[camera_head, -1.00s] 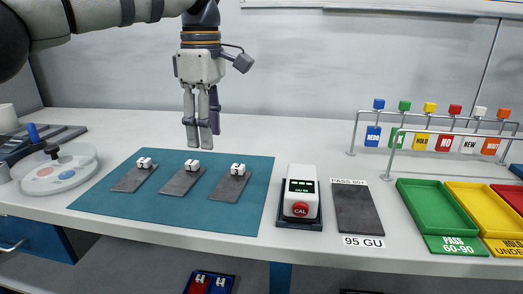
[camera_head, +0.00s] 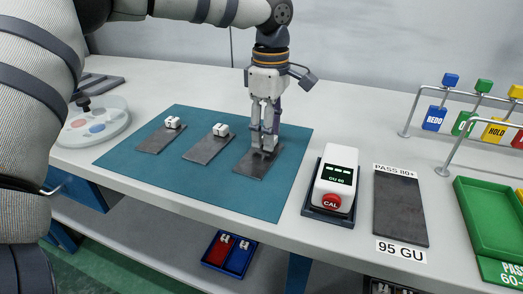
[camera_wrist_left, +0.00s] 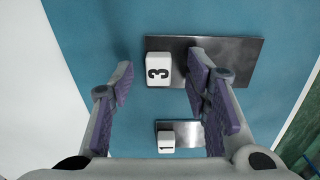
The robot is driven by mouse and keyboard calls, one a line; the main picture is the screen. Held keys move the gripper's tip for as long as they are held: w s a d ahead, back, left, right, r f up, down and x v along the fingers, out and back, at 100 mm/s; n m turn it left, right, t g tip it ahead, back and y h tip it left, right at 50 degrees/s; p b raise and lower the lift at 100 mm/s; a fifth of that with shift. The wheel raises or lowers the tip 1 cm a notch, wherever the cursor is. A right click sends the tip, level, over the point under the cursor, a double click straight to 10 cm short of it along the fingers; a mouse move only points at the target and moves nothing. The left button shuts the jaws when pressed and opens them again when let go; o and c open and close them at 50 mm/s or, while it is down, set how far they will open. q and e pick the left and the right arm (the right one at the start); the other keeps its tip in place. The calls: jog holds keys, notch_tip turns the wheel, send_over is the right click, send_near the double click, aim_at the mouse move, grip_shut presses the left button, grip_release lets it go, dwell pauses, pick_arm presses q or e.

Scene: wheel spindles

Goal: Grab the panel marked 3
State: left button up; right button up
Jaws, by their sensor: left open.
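The panel marked 3 is a dark grey plate (camera_head: 248,163) on the teal mat (camera_head: 225,195), the rightmost of three in the head view. In the left wrist view the plate (camera_wrist_left: 236,66) carries a white block (camera_wrist_left: 158,68) with a black 3. My left gripper (camera_head: 264,146) is directly over this panel, pointing down and open. In the wrist view its fingers (camera_wrist_left: 162,84) stand either side of the white block, the right one over the plate. I cannot tell whether they touch it. In the head view the gripper hides the block. My right gripper is not in view.
Two similar panels lie to the left, a middle one (camera_head: 204,150) and a left one (camera_head: 158,140). The wrist view shows a block marked 1 (camera_wrist_left: 166,139) on the neighbouring panel. A meter with a red CAL button (camera_head: 332,201) and a 95 GU plate (camera_head: 399,208) stand right.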

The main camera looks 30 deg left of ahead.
pick_arm(q)
jog(key=shift+f, duration=0.2)
grip_shut()
